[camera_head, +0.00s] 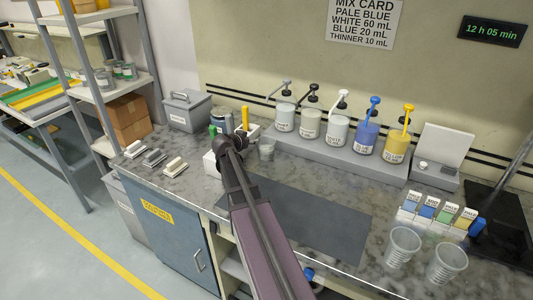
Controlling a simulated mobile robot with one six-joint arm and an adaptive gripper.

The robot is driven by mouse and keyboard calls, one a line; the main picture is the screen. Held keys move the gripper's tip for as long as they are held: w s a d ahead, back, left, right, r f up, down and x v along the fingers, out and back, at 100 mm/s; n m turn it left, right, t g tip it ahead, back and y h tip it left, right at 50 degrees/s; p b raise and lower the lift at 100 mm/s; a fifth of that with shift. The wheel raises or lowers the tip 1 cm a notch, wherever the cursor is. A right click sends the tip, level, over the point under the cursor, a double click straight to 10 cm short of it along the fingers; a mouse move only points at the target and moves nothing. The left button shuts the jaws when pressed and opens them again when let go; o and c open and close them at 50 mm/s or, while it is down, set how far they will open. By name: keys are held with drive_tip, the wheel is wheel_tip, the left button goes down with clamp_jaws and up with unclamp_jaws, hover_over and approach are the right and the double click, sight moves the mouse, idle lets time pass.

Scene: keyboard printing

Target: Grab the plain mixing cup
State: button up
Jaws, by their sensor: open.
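Two translucent grey cups with ring-like lines stand at the front right of the bench: a left cup (403,246) and a right cup (447,264). A smaller, clear-looking cup (266,150) stands at the back, just right of my gripper. I cannot tell for certain which of these is the plain mixing cup. My gripper (237,139) is open above the back left of the bench, left of the small cup and apart from it. It appears to hold nothing. My arm hides part of the bench below it.
Pump bottles stand on a raised grey shelf (325,155) at the back. A white holder (212,164) is close beside my gripper, with a grey lidded bin (188,111) further left. Labelled colour cards (428,211) stand behind the front-right cups. The dark mat (320,215) is clear.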

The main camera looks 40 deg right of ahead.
drive_tip(key=shift+w+d+f, duration=0.1)
drive_tip(key=shift+d+f, duration=0.05)
drive_tip(key=shift+d, duration=0.15)
drive_tip(key=shift+b+x, duration=1.25)
drive_tip(key=shift+x, duration=1.5)
clamp_jaws()
